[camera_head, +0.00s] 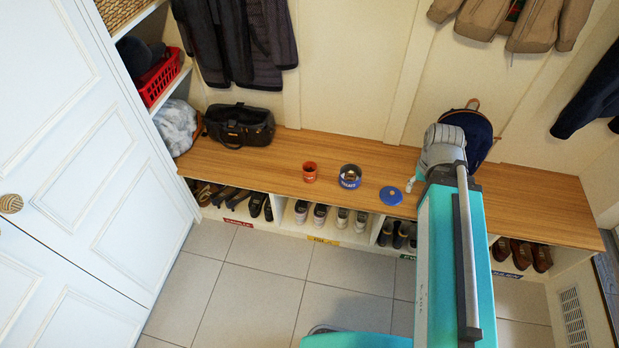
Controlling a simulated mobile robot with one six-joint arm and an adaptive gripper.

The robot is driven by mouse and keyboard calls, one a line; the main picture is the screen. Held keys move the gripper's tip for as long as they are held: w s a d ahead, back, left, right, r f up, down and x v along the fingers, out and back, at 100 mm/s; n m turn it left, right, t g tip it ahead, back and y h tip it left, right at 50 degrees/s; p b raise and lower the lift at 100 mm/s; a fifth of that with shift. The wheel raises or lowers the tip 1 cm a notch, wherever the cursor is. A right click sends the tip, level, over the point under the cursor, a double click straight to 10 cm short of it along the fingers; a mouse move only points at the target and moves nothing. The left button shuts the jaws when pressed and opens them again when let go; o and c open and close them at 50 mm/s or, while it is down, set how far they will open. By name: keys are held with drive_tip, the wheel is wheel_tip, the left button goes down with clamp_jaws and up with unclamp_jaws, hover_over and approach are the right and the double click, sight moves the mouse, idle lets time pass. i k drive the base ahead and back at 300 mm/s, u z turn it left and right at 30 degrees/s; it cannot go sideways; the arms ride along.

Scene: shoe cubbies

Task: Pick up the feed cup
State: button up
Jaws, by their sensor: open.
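A small orange-red cup (310,172), which looks like the feed cup, stands upright on the wooden bench top (245,165). A blue round container (350,177) with a dark open-looking top stands close to its right. My arm reaches in from the lower right, over the bench. At its far end, only a small pale part of my gripper (411,184) shows beside the grey joint, well to the right of the cup and apart from it. The fingers are mostly hidden behind my arm, and I see nothing held.
A flat blue disc (391,195) lies near the bench's front edge. A black bag (240,126) sits at the left and a dark backpack (471,130) stands behind my arm. Shoes fill the cubbies below. The bench between bag and cup is clear.

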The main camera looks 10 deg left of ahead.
sight(308, 177)
drive_tip(key=k, duration=1.3)
drive_tip(key=u, duration=0.05)
drive_tip(key=i, duration=0.5)
drive_tip(key=u, duration=0.55)
drive_tip(key=i, duration=1.05)
drive_tip(key=u, duration=0.55)
